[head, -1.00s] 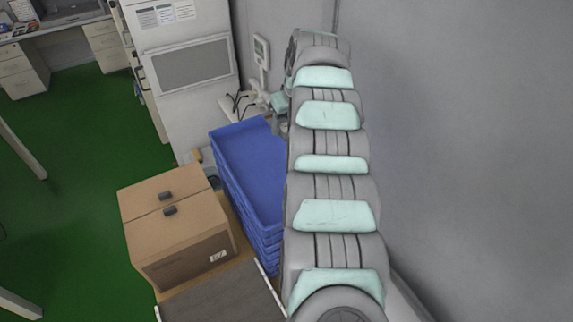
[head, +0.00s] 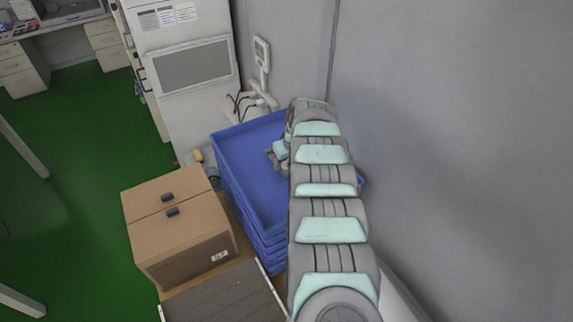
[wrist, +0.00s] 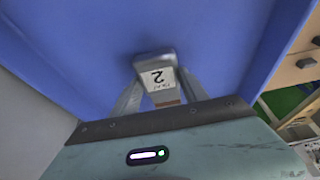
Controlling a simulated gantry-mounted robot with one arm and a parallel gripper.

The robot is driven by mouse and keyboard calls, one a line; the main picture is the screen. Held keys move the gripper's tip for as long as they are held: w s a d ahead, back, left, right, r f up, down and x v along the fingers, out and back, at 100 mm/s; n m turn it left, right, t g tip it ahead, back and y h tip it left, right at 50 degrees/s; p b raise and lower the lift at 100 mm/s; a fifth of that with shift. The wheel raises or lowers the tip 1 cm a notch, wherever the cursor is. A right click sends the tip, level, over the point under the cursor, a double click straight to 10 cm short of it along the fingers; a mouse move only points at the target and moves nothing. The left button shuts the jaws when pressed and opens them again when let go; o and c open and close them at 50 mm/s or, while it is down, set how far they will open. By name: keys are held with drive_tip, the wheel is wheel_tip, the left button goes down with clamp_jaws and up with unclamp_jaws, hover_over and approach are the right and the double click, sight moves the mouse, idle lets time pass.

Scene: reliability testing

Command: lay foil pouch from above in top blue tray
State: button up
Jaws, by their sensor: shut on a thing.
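The top blue tray (head: 262,188) lies on a stack of blue trays beside my arm in the head view. Its blue floor (wrist: 75,45) fills most of the wrist view. My gripper (head: 279,154) is over the far part of the tray. In the wrist view my gripper (wrist: 157,90) is shut on the silver foil pouch (wrist: 155,62), which carries a white label marked 2. The pouch is over the tray floor; I cannot tell whether it touches. My arm hides the tray's right side in the head view.
A closed cardboard box (head: 178,225) stands left of the tray stack. A grey flat surface (head: 225,298) lies in front. A white cabinet (head: 190,85) and a display on a post (head: 262,55) are behind. A grey wall (head: 460,150) is on the right.

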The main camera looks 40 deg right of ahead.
drive_tip(key=shift+f, duration=0.9)
drive_tip(key=shift+f, duration=0.15)
drive_tip(key=o, duration=1.3)
drive_tip(key=shift+o, duration=0.2)
